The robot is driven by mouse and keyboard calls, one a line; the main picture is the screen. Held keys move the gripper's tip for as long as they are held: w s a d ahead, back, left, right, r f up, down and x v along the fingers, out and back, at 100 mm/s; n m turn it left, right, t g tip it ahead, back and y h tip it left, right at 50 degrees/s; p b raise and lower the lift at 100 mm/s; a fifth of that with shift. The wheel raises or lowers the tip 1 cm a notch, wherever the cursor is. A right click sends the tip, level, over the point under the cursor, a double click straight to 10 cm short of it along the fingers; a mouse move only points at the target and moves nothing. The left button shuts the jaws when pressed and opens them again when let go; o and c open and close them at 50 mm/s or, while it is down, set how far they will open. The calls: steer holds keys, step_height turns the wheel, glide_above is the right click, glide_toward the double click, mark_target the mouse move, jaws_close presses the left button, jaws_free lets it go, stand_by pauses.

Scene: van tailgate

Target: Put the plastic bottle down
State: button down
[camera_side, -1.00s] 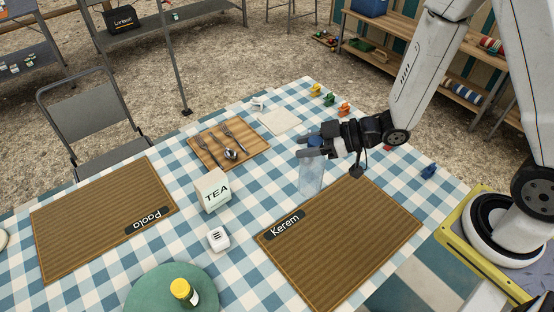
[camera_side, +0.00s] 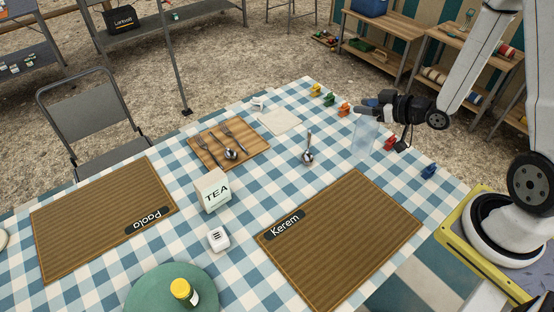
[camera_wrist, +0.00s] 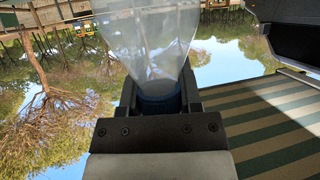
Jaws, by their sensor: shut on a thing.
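The clear plastic bottle (camera_side: 365,138) hangs from my gripper (camera_side: 372,108) at the right back of the checked table (camera_side: 250,255). My gripper is shut on the bottle at its blue cap. In the wrist view the bottle (camera_wrist: 148,40) shows with its blue cap (camera_wrist: 158,98) between my fingers. I cannot tell whether the bottle's base touches the cloth.
Small coloured figures, among them orange (camera_side: 344,109), red (camera_side: 390,142) and blue (camera_side: 429,171), stand near the bottle. A spoon (camera_side: 308,155) lies to its left. Kerem's placemat (camera_side: 345,235) is in front. A tea box (camera_side: 212,191) and cutlery board (camera_side: 255,138) are further left.

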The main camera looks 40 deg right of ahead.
steer(key=s+d+m+h, duration=0.2)
steer(key=d+h, duration=0.1)
steer(key=d, duration=0.4)
steer(key=w+d+f, duration=0.4)
steer(key=w+f, duration=0.5)
steer(key=w, duration=0.3)
steer(key=shift+w+d+f, duration=0.15)
steer(key=shift+w, duration=0.15)
steer(key=shift+w+f, duration=0.2)
steer(key=shift+f, duration=1.8)
